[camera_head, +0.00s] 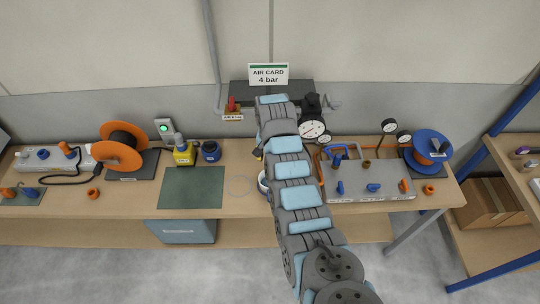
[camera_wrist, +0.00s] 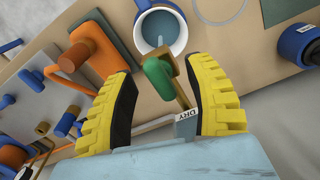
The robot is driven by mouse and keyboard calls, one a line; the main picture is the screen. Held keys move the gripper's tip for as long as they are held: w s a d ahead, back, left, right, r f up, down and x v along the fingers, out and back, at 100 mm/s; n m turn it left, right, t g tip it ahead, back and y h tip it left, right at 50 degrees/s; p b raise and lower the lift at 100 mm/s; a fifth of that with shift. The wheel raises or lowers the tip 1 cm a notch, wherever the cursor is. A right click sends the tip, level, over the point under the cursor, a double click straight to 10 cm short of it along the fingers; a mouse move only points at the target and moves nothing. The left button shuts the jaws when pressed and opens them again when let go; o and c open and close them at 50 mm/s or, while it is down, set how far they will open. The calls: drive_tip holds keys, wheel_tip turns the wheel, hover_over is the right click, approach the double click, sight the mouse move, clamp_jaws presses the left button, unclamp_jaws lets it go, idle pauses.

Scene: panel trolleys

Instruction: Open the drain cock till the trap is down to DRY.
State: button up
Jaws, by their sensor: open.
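In the wrist view a green handle (camera_wrist: 157,76) sits on a brass stem (camera_wrist: 174,82), which I take to be the drain cock. A small white tag reading DRY (camera_wrist: 187,115) lies below it. My gripper (camera_wrist: 155,72) is open, its two yellow fingers with black pads on either side of the handle and stem; I see no clear contact.
A dial gauge (camera_head: 312,128) and an AIR CARD 4 bar sign (camera_head: 268,74) are at the back. A grey panel block (camera_head: 345,193) with blue handles stands right.

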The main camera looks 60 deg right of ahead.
wheel_tip(320, 180, up, 7)
drive_tip(key=shift+f+p, duration=0.15)
drive_tip(key=shift+p, duration=0.6)
